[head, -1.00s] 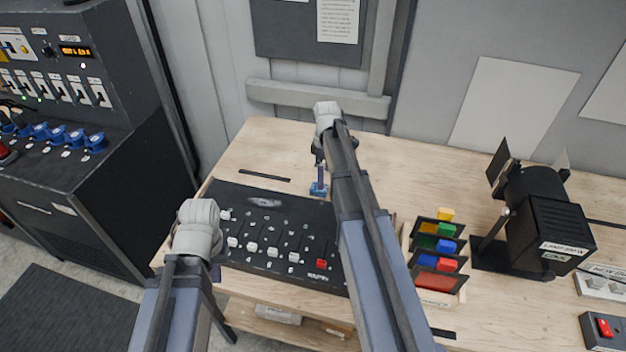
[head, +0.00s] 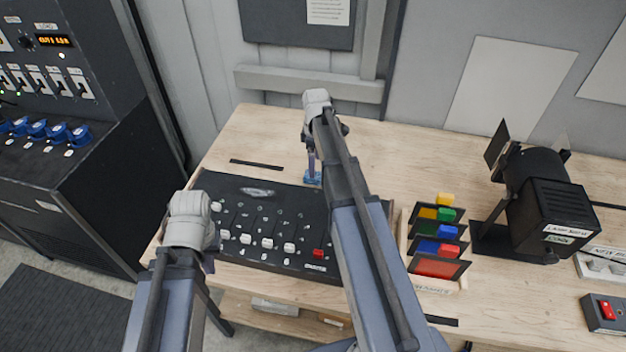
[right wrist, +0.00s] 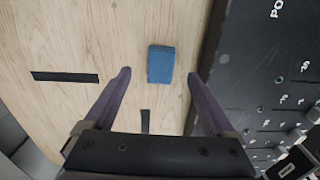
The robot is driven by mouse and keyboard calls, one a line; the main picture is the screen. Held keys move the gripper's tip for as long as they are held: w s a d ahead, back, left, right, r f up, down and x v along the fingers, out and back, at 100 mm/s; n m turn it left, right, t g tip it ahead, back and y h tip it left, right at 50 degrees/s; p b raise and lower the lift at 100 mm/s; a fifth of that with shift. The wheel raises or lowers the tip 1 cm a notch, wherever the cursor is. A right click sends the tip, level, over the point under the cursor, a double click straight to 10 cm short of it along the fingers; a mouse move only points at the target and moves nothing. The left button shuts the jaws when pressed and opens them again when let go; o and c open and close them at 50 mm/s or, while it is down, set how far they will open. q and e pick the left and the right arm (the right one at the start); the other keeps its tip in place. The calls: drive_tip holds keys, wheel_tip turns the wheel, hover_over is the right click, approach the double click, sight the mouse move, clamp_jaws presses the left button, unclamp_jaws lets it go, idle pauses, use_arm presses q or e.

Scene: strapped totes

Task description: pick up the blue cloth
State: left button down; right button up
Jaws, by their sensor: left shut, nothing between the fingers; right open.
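The blue cloth (head: 313,178) is a small folded rectangle on the wooden table, just behind the black control board. In the right wrist view the cloth (right wrist: 160,64) lies flat, between and slightly beyond my spread fingertips. My right gripper (head: 311,160) points down over the cloth, open and empty, and partly hides it in the head view. It also shows in the right wrist view (right wrist: 160,75); I cannot tell its exact height above the table. My left gripper (head: 209,262) is shut and empty at the table's front left, mostly hidden behind its own wrist.
The black board (head: 265,215) with sliders is close beside the cloth. Black tape strips (head: 257,164) mark the table. A rack of coloured pieces (head: 437,240) and a black lamp (head: 545,195) stand to the right. The table's back left is clear.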

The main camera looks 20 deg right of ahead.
sight(316, 181)
use_arm(q)
drive_tip(key=shift+f+b, duration=2.55)
drive_tip(key=shift+f, duration=0.1)
use_arm(e)
drive_tip(key=shift+a+f, duration=0.2)
drive_tip(key=shift+f, duration=2.45)
use_arm(q)
drive_tip(key=shift+r, duration=0.1)
use_arm(e)
drive_tip(key=shift+r, duration=0.1)
drive_tip(key=c, duration=1.4)
